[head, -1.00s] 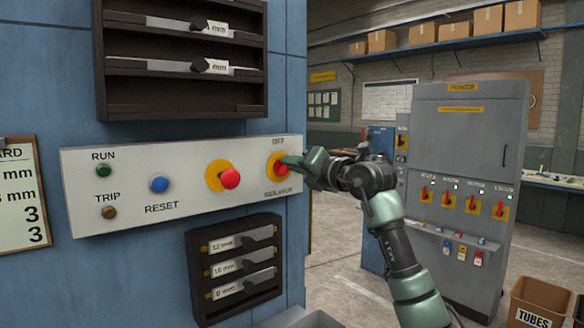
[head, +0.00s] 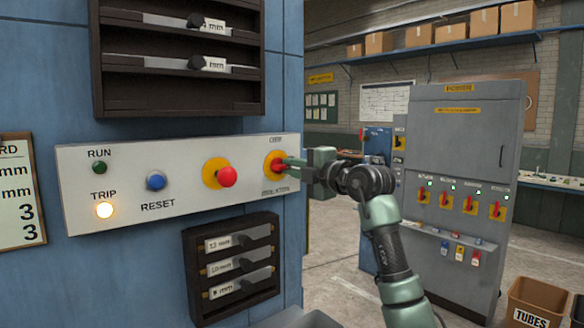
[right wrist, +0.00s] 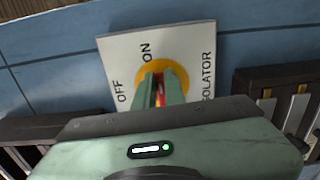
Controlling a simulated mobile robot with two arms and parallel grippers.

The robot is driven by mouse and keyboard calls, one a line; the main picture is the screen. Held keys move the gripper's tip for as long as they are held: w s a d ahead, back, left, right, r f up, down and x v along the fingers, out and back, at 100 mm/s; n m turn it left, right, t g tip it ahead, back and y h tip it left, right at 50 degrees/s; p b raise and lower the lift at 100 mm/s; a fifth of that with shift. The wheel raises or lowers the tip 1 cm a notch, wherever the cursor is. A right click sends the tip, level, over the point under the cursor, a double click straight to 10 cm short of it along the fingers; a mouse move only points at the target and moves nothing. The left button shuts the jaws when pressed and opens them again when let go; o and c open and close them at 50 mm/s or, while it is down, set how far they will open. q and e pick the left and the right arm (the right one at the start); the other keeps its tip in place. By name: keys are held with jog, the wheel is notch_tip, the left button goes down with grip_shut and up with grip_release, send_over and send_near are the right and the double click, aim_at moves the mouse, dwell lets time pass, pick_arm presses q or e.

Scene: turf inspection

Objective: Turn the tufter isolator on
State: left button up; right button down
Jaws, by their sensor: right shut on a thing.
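The isolator (head: 270,166) is a rotary switch with a red handle on a yellow disc, at the right end of the white control panel (head: 120,222). My right gripper (head: 284,164) is shut on the red handle, its green fingers on either side of it. In the right wrist view, the yellow disc (right wrist: 183,76) shows behind the fingers (right wrist: 162,88), with OFF printed to the left and ON above. Only a strip of the red handle (right wrist: 160,93) shows between the fingers, so its exact angle is hard to tell. My left gripper is out of view.
The panel also holds a red button (head: 227,177) on yellow, a blue RESET button (head: 156,181), a dark green RUN lamp (head: 100,168) and a lit TRIP lamp (head: 104,209). Dark racks hang above (head: 180,90) and below (head: 232,300). A grey cabinet (head: 462,140) stands behind.

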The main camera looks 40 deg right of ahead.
jog(key=shift+f+m, duration=0.15)
jog(key=shift+m, duration=0.25)
jog(key=c, duration=1.5)
grip_release()
jog(key=shift+s, duration=0.15)
jog(key=s+b, duration=0.1)
jog(key=s, duration=0.1)
jog(key=s+b, duration=0.1)
jog(key=s, duration=0.2)
jog(key=s+b, duration=0.1)
jog(key=s, duration=0.1)
jog(key=shift+s+d+b, duration=0.25)
jog(key=shift+d+b, duration=0.05)
jog(key=shift+d, duration=0.05)
